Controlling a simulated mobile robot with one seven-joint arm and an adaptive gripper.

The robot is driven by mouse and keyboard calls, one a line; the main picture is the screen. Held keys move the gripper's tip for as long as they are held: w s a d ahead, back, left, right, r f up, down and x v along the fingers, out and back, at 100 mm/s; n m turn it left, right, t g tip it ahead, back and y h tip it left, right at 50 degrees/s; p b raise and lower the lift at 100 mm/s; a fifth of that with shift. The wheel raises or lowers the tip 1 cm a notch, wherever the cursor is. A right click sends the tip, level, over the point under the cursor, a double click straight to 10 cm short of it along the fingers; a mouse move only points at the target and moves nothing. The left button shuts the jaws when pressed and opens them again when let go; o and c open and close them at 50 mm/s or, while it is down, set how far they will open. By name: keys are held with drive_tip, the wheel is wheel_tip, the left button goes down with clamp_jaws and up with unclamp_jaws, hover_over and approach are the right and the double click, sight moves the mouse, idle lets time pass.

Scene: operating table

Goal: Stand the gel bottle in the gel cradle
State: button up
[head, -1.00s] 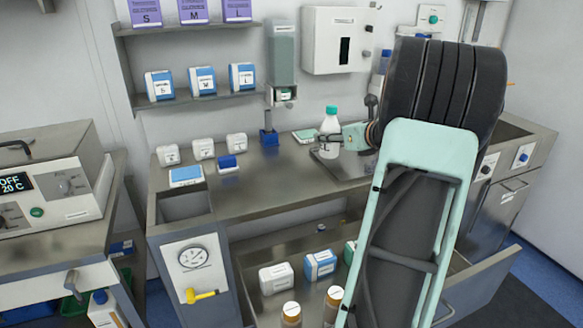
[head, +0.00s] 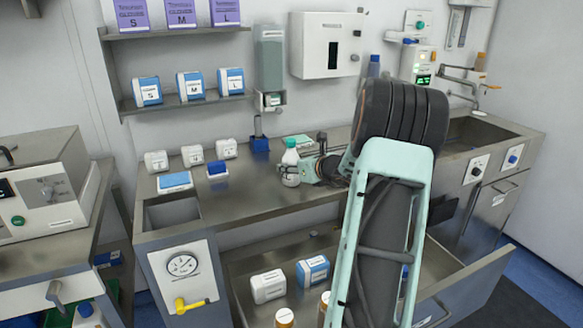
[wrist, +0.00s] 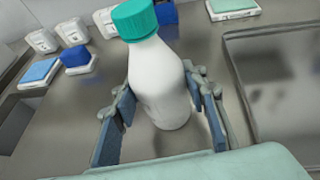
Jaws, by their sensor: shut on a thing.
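The gel bottle (head: 290,165) is white with a teal cap and stands about upright over the steel counter. My gripper (head: 308,170) reaches it from the right and is shut on its body. In the wrist view the bottle (wrist: 158,85) sits between the two fingers of my gripper (wrist: 165,110). I cannot tell whether its base touches the counter. A blue holder (head: 260,143) with an upright grey post stands behind and left of the bottle. A low blue block (head: 217,169) on a white base lies further left. I cannot tell which of these is the gel cradle.
White boxes (head: 193,156) and a blue-topped box (head: 174,181) stand at the counter's left. A dispenser (head: 269,60) hangs above the blue holder. An open drawer (head: 470,283) juts out below.

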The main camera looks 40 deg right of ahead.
drive_tip(key=shift+f, duration=0.1)
drive_tip(key=o, duration=1.4)
drive_tip(key=shift+c, duration=0.2)
drive_tip(key=shift+s+r, duration=0.15)
drive_tip(key=shift+r, duration=0.1)
drive_tip(key=d+v, duration=0.1)
drive_tip(key=v, duration=1)
drive_tip(key=shift+s+a+r, duration=0.15)
drive_tip(key=shift+s+a, duration=0.15)
drive_tip(key=shift+a, duration=0.2)
